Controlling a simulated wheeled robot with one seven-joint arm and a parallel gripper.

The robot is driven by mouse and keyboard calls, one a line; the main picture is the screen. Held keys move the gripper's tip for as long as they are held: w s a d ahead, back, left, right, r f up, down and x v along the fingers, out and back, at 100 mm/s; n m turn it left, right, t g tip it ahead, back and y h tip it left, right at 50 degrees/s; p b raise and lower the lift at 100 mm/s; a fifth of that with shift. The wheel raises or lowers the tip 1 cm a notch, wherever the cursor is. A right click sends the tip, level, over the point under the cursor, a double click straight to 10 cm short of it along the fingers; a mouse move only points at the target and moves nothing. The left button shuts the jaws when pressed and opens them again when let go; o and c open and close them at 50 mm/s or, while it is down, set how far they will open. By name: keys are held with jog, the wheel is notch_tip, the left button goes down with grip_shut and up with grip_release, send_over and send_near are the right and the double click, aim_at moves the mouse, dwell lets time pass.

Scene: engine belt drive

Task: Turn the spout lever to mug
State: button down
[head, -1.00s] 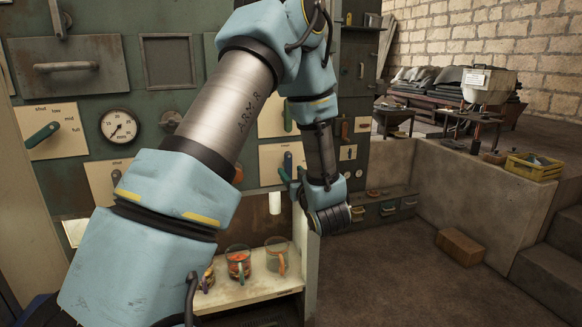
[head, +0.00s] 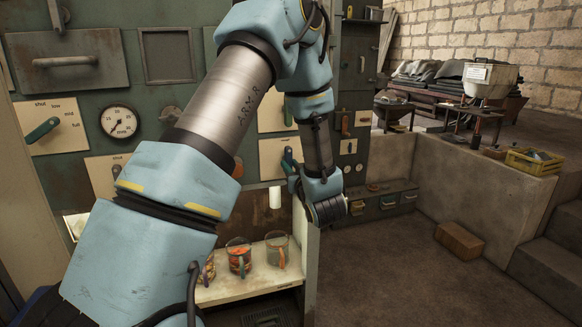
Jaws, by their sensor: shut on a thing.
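The spout lever (head: 288,156) is a small dark blue handle on a cream plate (head: 270,158) on the green cabinet front, right of my forearm. My gripper (head: 291,172) is at this lever and shut on it; its fingers are small and partly hidden by my wrist. A pale spout (head: 275,197) hangs below the plate. Below it, a clear glass mug (head: 277,252) with an orange-brown handle stands on a cream shelf (head: 245,289). A mug with orange-red contents (head: 239,258) stands to its left. Another filled mug is partly hidden behind my arm.
A round gauge (head: 118,122) and a green lever (head: 42,130) on a marked plate are at the left. My arm crosses the middle and hides part of the cabinet. A cardboard box (head: 460,242) lies on the floor at the right; the floor between is clear.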

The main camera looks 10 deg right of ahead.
jog(key=shift+m, duration=0.3)
jog(key=m, duration=0.3)
jog(key=shift+m, duration=0.4)
jog(key=m+p, duration=0.1)
jog(key=m, duration=0.3)
jog(key=shift+s+a+r+m+p, duration=0.1)
jog(key=shift+r+m+p, duration=0.05)
jog(key=shift+m+p, duration=0.2)
jog(key=m+p, duration=0.2)
jog(key=m, duration=0.2)
jog(key=shift+r+m, duration=0.1)
jog(key=shift+m, duration=0.15)
jog(key=m+p, duration=0.2)
jog(key=m, duration=0.2)
jog(key=shift+a+m+p, duration=0.1)
jog(key=shift+m+p, duration=0.2)
jog(key=shift+p, duration=0.05)
jog(key=c, duration=0.7)
grip_release()
